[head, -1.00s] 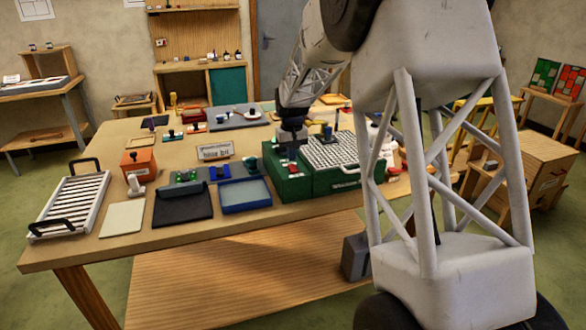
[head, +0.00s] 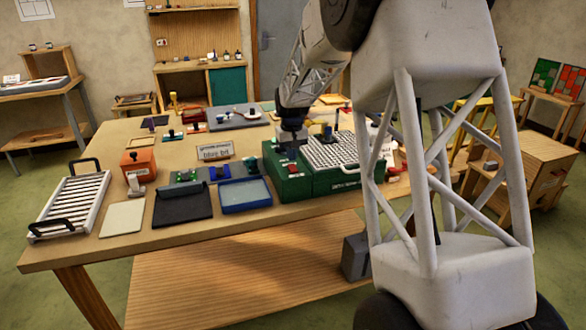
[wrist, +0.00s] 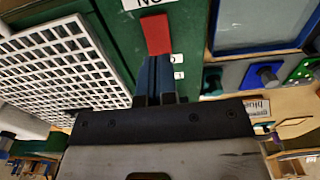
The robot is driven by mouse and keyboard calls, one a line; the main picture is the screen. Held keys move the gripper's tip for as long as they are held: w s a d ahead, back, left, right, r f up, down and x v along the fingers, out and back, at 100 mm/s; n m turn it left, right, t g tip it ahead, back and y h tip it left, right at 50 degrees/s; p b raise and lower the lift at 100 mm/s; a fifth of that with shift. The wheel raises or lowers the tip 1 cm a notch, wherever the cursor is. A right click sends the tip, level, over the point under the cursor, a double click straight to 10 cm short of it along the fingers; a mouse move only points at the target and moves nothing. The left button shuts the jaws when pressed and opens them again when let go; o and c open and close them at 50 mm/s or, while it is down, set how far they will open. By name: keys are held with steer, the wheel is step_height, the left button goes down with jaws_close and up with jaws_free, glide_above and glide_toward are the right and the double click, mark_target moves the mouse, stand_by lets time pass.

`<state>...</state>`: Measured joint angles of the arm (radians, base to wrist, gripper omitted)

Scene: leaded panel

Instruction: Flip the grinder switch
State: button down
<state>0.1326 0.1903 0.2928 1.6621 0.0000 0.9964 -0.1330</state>
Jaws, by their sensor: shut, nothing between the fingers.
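The grinder is a green box (head: 290,189) with a white grid top (head: 331,150), at the right front of the table. In the wrist view its green face (wrist: 123,14) carries a red piece (wrist: 156,34), which looks like the switch. Small white labels, one of them reading 0, sit just right of my fingers. My gripper (head: 291,155) points down over the grinder's left part. In the wrist view its blue fingers (wrist: 155,72) are shut together and empty, their tips close to the red piece. I cannot tell whether they touch it. The fingers hide part of the face.
A blue-rimmed tray (head: 245,210) and a dark folder (head: 183,219) lie left of the grinder. Small coloured blocks stand behind the tray.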

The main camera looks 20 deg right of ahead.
mark_target(292, 167)
steer(key=shift+f, duration=1.3)
stand_by(1.6)
steer(key=shift+r, duration=3.5)
steer(key=shift+s+a+r, duration=0.2)
steer(key=shift+s+r, duration=0.15)
steer(key=shift+s, duration=0.15)
steer(key=s+a+r, duration=0.2)
steer(key=s+r, duration=0.1)
steer(key=s, duration=0.6)
steer(key=s+a+r+t, duration=0.1)
steer(key=s+a+r, duration=0.15)
steer(key=s, duration=0.65)
steer(key=s+a+r, duration=0.2)
steer(key=s+r, duration=0.1)
steer(key=s, duration=0.6)
steer(key=s+a+f, duration=0.1)
steer(key=s+f, duration=0.1)
steer(key=s, duration=0.9)
steer(key=s+a+f+t, duration=0.1)
steer(key=s+a+f, duration=0.1)
steer(key=s, duration=1)
steer(key=shift+s+a+f+t, duration=0.15)
steer(key=shift+a+f+t, duration=0.15)
steer(key=shift+f, duration=0.4)
